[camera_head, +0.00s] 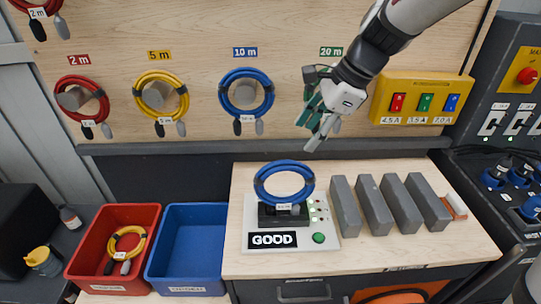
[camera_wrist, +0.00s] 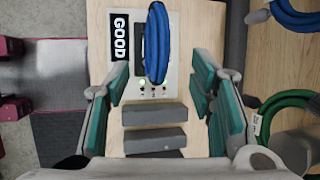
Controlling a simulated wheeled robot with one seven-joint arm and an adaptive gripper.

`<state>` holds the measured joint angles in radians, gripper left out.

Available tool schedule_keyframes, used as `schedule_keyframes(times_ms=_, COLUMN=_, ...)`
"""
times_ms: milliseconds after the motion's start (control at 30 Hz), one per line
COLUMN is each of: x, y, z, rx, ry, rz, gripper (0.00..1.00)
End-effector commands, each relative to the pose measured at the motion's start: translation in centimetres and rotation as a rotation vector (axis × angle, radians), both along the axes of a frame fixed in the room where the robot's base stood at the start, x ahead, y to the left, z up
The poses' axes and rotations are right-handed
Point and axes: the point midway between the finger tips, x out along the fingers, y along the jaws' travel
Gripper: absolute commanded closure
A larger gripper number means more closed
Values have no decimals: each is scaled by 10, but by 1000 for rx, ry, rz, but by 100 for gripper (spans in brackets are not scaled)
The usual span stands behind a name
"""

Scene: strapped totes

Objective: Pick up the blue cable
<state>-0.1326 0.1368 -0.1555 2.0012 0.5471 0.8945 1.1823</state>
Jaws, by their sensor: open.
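A coiled blue cable (camera_head: 284,170) with a white tag rests on the black block of the tester on the bench. It also shows in the wrist view (camera_wrist: 157,42), between and beyond my fingertips. A second blue coil (camera_head: 246,91) hangs on the wall under the 10 m label. My gripper (camera_head: 318,112) is open and empty, above and to the right of the bench coil, in front of the wall board. Its two teal-padded fingers stand wide apart in the wrist view (camera_wrist: 161,76). Nothing lies between the pads. My gripper partly hides the green coil at 20 m.
The tester (camera_head: 262,224) shows a GOOD display. Several grey blocks (camera_head: 375,205) stand to its right on the bench. A red tote (camera_head: 80,262) holds a yellow coil; the blue tote (camera_head: 187,247) beside it looks empty. Red and yellow coils hang on the wall.

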Motion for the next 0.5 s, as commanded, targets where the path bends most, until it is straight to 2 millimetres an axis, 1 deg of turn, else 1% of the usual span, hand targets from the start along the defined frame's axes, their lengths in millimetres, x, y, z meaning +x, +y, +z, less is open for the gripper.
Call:
schedule_keyframes(times_ms=167, x=4, y=9, z=-21, rx=2, ry=8, rz=-6, gripper=51)
schedule_keyframes(times_ms=300, x=9, y=19, z=-46, rx=2, ry=9, rz=-5, gripper=51)
schedule_keyframes(times_ms=400, x=12, y=25, z=-61, rx=1, ry=6, rz=-4, gripper=51)
schedule_keyframes(times_ms=500, x=14, y=29, z=-72, rx=1, ry=4, rz=-5, gripper=51)
